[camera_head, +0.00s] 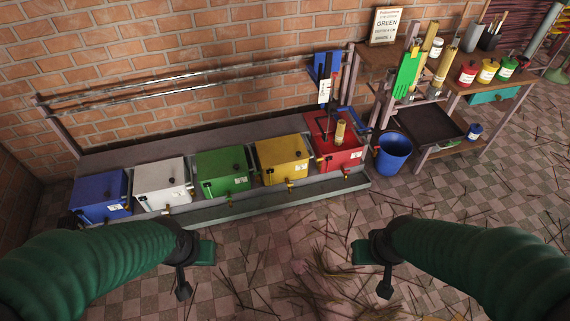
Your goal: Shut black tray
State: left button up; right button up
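The black tray (428,125) is a wide, shallow, dark tray at the right, on the lower level of the wooden bench, below the green glove-shaped piece. It appears to stick out toward the front of the bench, and its inside looks empty. My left gripper (194,266) is at the lower left over the floor, far from the tray. My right gripper (374,265) is at the lower centre right over the floor, in front of and below the tray, touching nothing. The finger gaps are not clear in either gripper.
A blue bucket (393,153) stands on the floor just left of the tray. A small blue pot (474,132) is right of it. A red box (336,152) ends the row of coloured boxes along the wall. Sticks litter the otherwise open checkered floor (470,200).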

aim_at(428, 125)
jog(key=z, duration=1.25)
jog(key=i+l, duration=0.1)
jog(key=i, duration=2.35)
jog(key=l+z, duration=0.05)
jog(key=l, duration=0.05)
